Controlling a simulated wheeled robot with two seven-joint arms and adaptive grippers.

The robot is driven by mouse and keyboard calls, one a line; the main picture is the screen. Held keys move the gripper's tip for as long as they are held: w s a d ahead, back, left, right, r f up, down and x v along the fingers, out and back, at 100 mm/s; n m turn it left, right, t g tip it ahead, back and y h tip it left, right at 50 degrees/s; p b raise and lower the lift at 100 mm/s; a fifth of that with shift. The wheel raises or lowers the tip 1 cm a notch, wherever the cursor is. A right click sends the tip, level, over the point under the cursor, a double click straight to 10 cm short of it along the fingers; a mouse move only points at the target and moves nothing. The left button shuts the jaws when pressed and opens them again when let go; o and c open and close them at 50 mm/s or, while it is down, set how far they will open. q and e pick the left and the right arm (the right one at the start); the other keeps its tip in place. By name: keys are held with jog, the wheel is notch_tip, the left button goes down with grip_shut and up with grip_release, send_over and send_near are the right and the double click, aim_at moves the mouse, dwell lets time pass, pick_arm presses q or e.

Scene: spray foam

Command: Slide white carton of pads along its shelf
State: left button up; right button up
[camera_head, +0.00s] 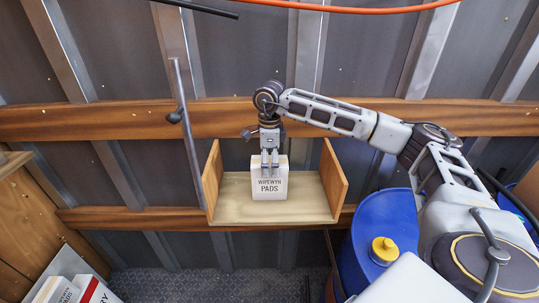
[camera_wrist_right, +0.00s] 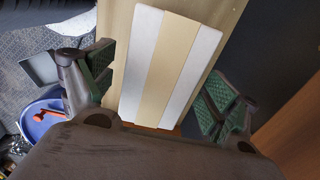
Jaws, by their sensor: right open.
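The white carton of pads (camera_head: 270,187) stands upright on a small wooden shelf (camera_head: 315,207), left of the shelf's middle, with its lettered face toward the head camera. A gap shows between it and the left side board. My right gripper (camera_head: 270,165) points down over the carton from above, its fingers near the carton's top. In the right wrist view, the carton's top (camera_wrist_right: 147,62), white with a beige stripe, lies between the two open, green-padded fingers. Gaps show on both sides; I cannot tell whether either finger touches. My left gripper is not in view.
The shelf has upright side boards at left (camera_head: 212,178) and right (camera_head: 333,178); the right part is clear. A grey rod (camera_head: 187,130) stands just left. A blue drum (camera_head: 375,235) with a yellow cap stands below right. White boxes (camera_head: 65,290) lie at lower left.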

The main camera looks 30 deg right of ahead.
jog(key=shift+f, duration=0.3)
jog(key=c, duration=1.3)
jog(key=shift+w+a+p, duration=0.1)
jog(key=shift+w+a, duration=0.9)
jog(key=shift+a, duration=0.65)
jog(key=shift+w+a+p, duration=0.1)
jog(key=shift+w+a, duration=0.95)
jog(key=shift+a, duration=0.55)
jog(key=shift+w+a+p, duration=0.1)
jog(key=shift+w+a, duration=0.9)
jog(key=shift+a, duration=0.65)
jog(key=shift+c, duration=0.2)
jog(key=o, duration=1.3)
notch_tip(320, 180, up, 12)
jog(key=shift+s, duration=0.1)
